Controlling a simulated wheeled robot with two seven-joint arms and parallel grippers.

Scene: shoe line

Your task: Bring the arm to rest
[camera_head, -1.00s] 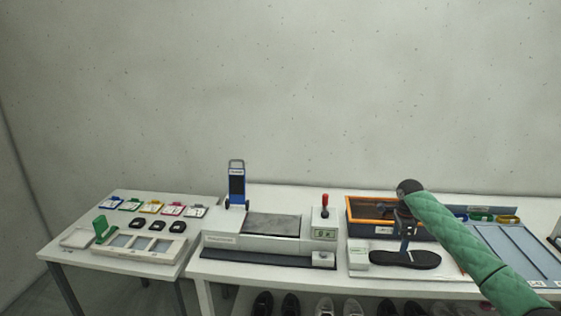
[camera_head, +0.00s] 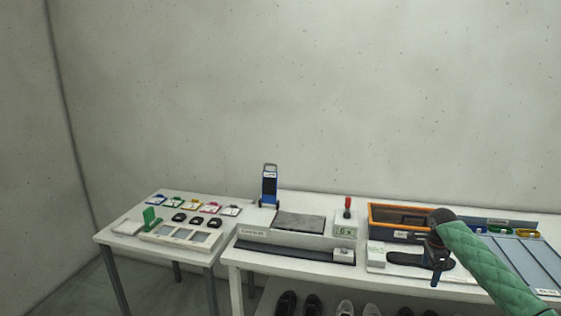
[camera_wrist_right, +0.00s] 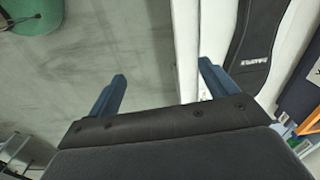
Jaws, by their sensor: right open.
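My right arm, in a green quilted sleeve, comes in from the lower right of the head view. Its gripper (camera_head: 437,272) points down at the front edge of the white table, in front of a black shoe sole (camera_head: 408,259). In the right wrist view the two blue fingers of the right gripper (camera_wrist_right: 163,85) stand wide apart with nothing between them. The black sole (camera_wrist_right: 262,45) lies beyond the right finger, apart from it. Grey floor shows below the gap between the fingers. My left gripper is not in view.
Shoes stand on a shelf beneath. A smaller table (camera_head: 120,238) at left holds coloured tags and a tray.

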